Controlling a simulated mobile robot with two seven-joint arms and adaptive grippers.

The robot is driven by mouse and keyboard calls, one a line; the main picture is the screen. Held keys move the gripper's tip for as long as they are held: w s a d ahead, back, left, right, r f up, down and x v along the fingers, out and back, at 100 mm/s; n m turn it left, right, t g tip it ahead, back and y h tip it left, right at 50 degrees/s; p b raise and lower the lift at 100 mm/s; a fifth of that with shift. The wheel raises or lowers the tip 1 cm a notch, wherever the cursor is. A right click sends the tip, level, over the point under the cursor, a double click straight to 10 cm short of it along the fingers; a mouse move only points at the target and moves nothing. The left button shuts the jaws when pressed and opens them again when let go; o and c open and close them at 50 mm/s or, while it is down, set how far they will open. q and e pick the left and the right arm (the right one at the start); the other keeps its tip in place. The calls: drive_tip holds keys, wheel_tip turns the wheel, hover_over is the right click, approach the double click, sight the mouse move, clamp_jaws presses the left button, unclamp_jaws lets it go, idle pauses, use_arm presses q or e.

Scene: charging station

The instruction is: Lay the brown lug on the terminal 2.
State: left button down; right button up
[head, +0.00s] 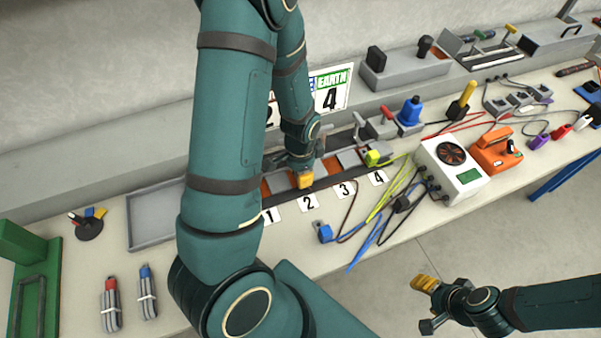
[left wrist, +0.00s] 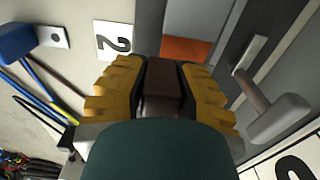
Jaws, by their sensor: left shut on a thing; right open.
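My left gripper (head: 305,180) is over the terminal row behind the label 2 (head: 309,202). In the left wrist view its yellow fingers (left wrist: 162,85) are shut on the brown lug (left wrist: 163,80), a dark brown block. In that view terminal 2 (left wrist: 185,49), with an orange pad, lies just beyond the lug, in line with its label (left wrist: 114,41). The lug covers part of that area, and I cannot tell whether they touch. In the head view the gripper hides the lug. My right gripper (head: 424,290) is open and empty over the floor in front of the bench.
A grey clamp lever (left wrist: 265,105) stands beside the terminal. A yellow-green lug (head: 373,157) is at terminal 4. A blue lug (head: 325,232) and loose cables lie on the bench in front. A white fan box (head: 452,168) and an orange device (head: 495,150) stand to the right.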

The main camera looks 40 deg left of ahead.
use_arm(q)
drive_tip(key=shift+f+b, duration=1.5)
drive_tip(key=shift+f, duration=0.2)
idle(0.6)
drive_tip(key=c, duration=0.7)
unclamp_jaws()
drive_tip(key=shift+c, duration=0.2)
wheel_tip(320, 180, up, 12)
drive_tip(key=shift+r, duration=0.1)
